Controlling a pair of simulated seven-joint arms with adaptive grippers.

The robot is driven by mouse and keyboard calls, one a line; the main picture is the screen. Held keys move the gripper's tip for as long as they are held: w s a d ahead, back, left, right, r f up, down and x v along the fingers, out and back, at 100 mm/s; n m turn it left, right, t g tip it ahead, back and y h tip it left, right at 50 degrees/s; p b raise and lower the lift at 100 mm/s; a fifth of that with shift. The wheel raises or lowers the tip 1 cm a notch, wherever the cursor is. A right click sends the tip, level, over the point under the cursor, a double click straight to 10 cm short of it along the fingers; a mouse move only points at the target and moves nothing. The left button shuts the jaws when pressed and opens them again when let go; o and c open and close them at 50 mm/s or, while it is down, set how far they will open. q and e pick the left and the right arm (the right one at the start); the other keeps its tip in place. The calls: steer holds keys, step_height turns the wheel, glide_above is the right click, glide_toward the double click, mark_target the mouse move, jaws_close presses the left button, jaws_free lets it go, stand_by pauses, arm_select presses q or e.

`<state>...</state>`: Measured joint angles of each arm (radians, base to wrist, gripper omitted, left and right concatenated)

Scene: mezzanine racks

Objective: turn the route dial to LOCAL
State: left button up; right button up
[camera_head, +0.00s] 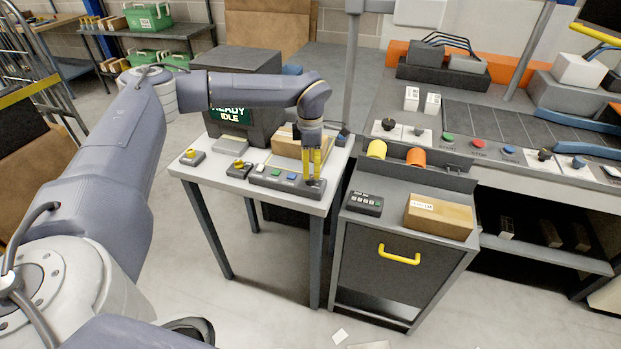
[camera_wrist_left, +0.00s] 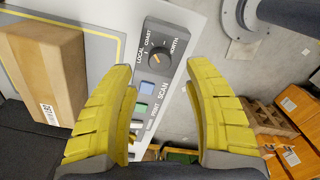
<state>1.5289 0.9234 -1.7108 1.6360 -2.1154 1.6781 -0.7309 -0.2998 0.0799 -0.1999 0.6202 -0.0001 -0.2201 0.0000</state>
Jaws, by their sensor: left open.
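The route dial (camera_wrist_left: 159,58) is a dark round knob with an orange mark on a black plate. LOCAL, a middle label that looks like COAST, and NORTH are printed around it. I cannot tell for sure which label the mark faces. The dial sits at the end of a grey control strip (camera_head: 270,181) on the white table. My left gripper (camera_head: 317,165) points down over that end of the strip and hides most of the dial in the head view. In the left wrist view its yellow fingers (camera_wrist_left: 163,78) are spread apart, with the dial between and beyond their tips. My right gripper is not in view.
Blue and green buttons (camera_wrist_left: 143,97) marked PRINT and SCAN lie beside the dial. A cardboard box (camera_head: 286,147) stands close behind the strip. Two small yellow-topped controls stand to the left. A grey cabinet (camera_head: 395,283) with a keypad and box stands to the right.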

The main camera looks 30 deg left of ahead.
mark_target(310, 180)
arm_select(q)
steer(key=shift+f, duration=2.6)
steer(key=shift+c, duration=0.3)
jaws_close()
